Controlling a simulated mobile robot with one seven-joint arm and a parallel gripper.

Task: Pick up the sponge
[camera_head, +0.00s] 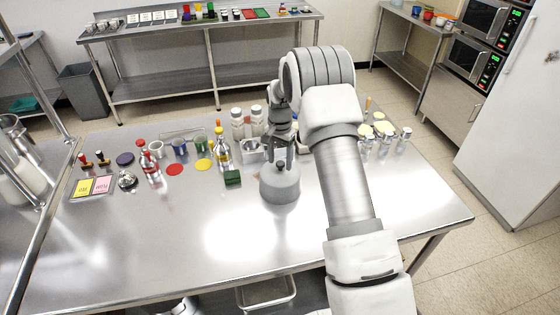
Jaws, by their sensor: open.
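A small dark green block (233,178), which looks like the sponge, lies on the steel table (160,240), just left of a grey round lidded pot (280,186). My gripper (281,160) points down over the pot's knob, to the right of the green block and apart from it. It is open with no object seen between its fingers. Whether its tips touch the pot's knob is hard to tell.
Bottles (221,146), jars (179,146), red and yellow discs (204,164) and a metal bell (127,179) stand left of the green block. Shakers (238,124) stand behind it. Metal cups (385,140) are right of my arm. The table's front left is clear.

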